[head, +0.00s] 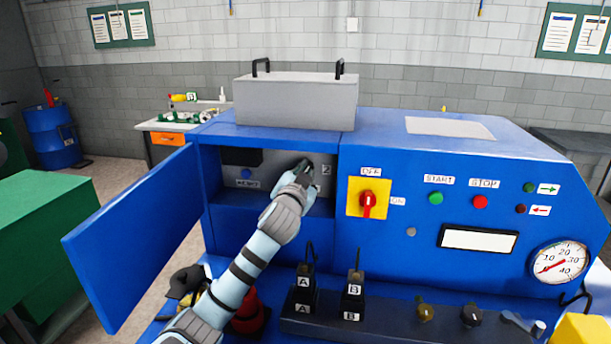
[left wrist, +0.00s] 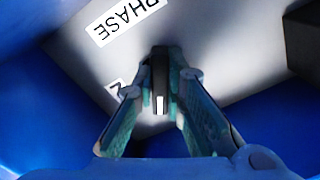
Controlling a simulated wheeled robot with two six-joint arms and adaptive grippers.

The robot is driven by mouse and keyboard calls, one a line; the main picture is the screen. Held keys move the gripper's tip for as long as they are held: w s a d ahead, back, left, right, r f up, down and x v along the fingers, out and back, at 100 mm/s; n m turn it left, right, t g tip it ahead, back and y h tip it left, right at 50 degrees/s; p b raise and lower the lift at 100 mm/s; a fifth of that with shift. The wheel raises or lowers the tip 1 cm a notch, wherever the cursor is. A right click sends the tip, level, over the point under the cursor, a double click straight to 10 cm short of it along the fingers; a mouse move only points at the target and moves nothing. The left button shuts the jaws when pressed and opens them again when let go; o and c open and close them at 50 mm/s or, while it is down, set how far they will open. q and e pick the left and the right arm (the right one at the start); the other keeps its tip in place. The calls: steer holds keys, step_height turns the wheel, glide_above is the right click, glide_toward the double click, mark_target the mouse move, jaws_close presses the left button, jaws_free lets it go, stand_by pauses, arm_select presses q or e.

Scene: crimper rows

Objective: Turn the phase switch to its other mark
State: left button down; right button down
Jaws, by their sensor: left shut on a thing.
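The phase switch (left wrist: 160,68) is a dark knob with a white pointer mark, on a grey panel inside the open compartment of the blue machine. My left gripper (left wrist: 161,88) is shut on it, one finger on each side. The PHASE label (left wrist: 127,18) shows in the left wrist view. A mark "2" (left wrist: 116,88) sits by the left finger there, partly covered; in the head view the "2" label (head: 326,170) is just right of the gripper. In the head view my gripper hides the knob and any other mark. My right gripper is not in view.
The blue compartment door (head: 135,235) stands open at the left. The compartment walls surround my left gripper closely. A red rotary switch (head: 367,203) on a yellow plate is to the right. Plugs marked A (head: 304,283) and B (head: 353,290) stand on the front ledge.

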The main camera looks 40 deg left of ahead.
arm_select(q)
steer(key=n+b, duration=0.2)
steer(key=n, duration=0.3)
steer(key=shift+f+n, duration=0.1)
steer(key=shift+n, duration=0.3)
stand_by(0.4)
steer(key=c, duration=1.6)
jaws_free()
steer(key=shift+c, duration=0.2)
steer(key=v, duration=1.2)
steer(key=shift+w, duration=0.1)
